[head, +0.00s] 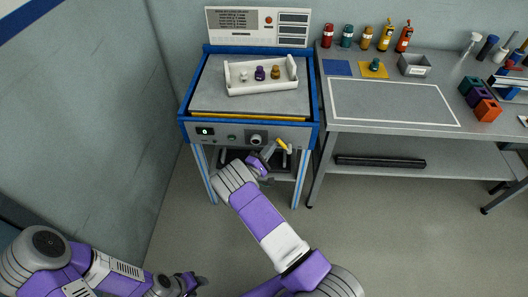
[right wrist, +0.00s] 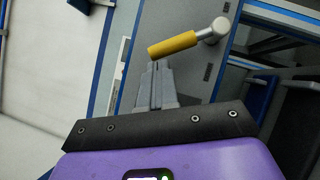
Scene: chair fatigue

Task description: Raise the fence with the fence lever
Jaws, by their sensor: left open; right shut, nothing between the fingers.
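The fence lever has a yellow grip (head: 284,146) and sticks out at the front of the blue-framed machine (head: 312,105), below its panel. In the right wrist view the yellow grip (right wrist: 173,45) lies just beyond my fingertips, on a grey arm with a round pivot. My right gripper (head: 269,150) is shut and empty, close beside the grip; its shut fingers (right wrist: 157,70) point at it. I cannot tell whether they touch. A yellow strip (head: 235,115) runs along the machine's front top edge; I cannot tell if it is the fence. My left gripper (head: 196,284) is open, low at the bottom left, away from the machine.
A white tray (head: 262,90) with several small weights or bottles stands on the machine top. The front panel (head: 245,134) has a display and knobs. A grey workbench (head: 385,125) with bottles and boxes stands to the right. The floor in front is clear.

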